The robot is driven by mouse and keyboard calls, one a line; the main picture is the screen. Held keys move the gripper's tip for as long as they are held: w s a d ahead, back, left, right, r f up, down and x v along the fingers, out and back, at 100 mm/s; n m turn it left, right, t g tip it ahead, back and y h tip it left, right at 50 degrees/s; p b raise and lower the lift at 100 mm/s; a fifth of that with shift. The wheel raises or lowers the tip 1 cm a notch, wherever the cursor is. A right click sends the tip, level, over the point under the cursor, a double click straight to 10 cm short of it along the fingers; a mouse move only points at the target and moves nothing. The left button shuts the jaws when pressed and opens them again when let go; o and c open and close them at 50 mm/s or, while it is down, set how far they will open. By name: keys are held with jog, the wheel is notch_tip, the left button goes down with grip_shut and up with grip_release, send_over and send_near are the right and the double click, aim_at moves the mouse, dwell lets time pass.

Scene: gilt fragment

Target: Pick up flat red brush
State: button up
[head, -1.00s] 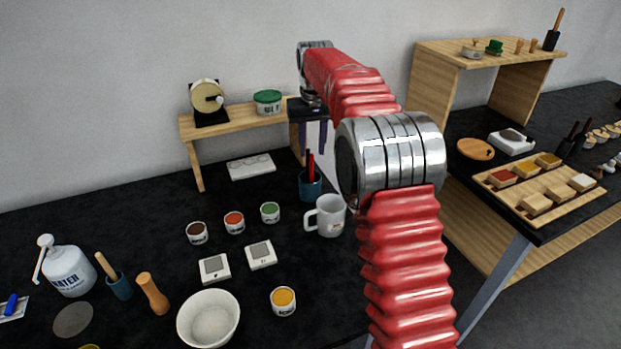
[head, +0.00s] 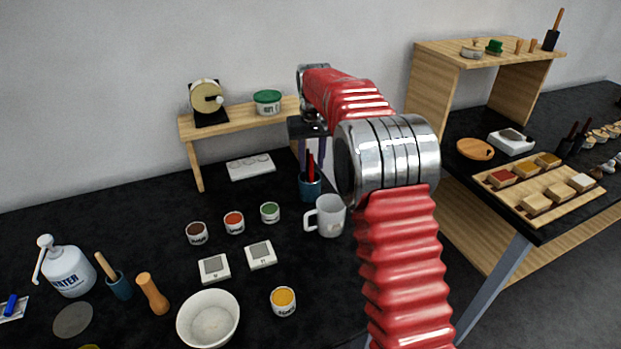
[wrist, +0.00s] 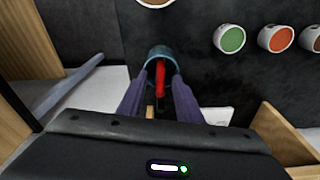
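The flat red brush (head: 310,166) stands in a teal cup (head: 310,188) on the black table, with a dark item beside it. My gripper (head: 312,168) is above the cup, pointing down, with its fingers on either side of the brush. In the wrist view the red brush (wrist: 160,76) shows between the two dark purple fingers, over the teal cup (wrist: 160,53). A gap shows between the fingers, so my gripper (wrist: 161,80) is open. I cannot tell whether either finger touches the brush.
A white mug (head: 329,216) stands just in front of the cup. A wooden shelf (head: 240,122) is behind, carrying a green-lidded tub (head: 267,102). Small paint pots, including a green one (head: 270,212), are to the left. A white bowl (head: 208,319) is at the front.

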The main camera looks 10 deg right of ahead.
grip_shut()
dwell(0.3)
jog(key=shift+r, duration=0.1)
notch_tip(320, 180, up, 18)
dwell(1.0)
dwell(0.7)
